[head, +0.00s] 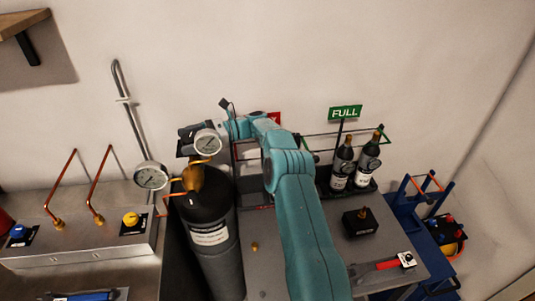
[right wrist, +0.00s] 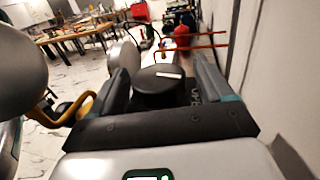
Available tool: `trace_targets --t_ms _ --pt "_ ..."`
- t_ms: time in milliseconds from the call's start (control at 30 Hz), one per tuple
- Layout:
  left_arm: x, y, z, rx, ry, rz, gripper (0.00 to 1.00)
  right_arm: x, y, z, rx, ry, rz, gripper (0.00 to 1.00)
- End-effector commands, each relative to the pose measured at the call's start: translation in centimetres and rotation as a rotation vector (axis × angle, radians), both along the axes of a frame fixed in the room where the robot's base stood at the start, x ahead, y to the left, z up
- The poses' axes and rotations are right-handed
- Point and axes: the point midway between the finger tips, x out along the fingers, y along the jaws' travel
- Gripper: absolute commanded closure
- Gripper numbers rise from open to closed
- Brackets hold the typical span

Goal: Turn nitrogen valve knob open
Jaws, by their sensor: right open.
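A large black gas cylinder (head: 222,262) with a white label stands at the center left in the head view; the label is too small to read. A brass valve and regulator (head: 192,178) with a round white gauge (head: 208,143) sit on top. My right gripper (head: 186,141) is beside this gauge, partly hidden by it. In the right wrist view, a round black knob (right wrist: 160,86) with a white line lies between the two fingers of my open right gripper (right wrist: 163,80). I cannot tell whether the fingers touch it. The knob is not clear in the head view. My left gripper is not in view.
A metal bench (head: 80,257) with copper pipes, a yellow knob (head: 131,219) and a blue knob (head: 18,231) is at the left. A second gauge (head: 151,176) stands near the cylinder. A grey table (head: 262,275) with small bottles (head: 343,165) and a FULL sign (head: 345,113) is at the right.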

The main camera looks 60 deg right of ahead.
Motion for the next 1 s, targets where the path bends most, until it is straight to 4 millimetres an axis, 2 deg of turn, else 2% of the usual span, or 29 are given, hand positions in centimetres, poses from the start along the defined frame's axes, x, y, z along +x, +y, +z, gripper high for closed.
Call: trace_targets --t_ms 500,600,1000 --pt "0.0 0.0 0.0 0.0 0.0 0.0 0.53 -0.3 -0.1 0.0 0.0 0.005 -0.265 0.2" --pt "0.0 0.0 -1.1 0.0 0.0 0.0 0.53 -2.3 -1.7 -0.4 -0.004 0.003 -0.263 0.2" --pt "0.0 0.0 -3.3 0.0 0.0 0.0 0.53 -9.4 -6.8 -0.4 -0.002 0.003 -0.261 0.2"
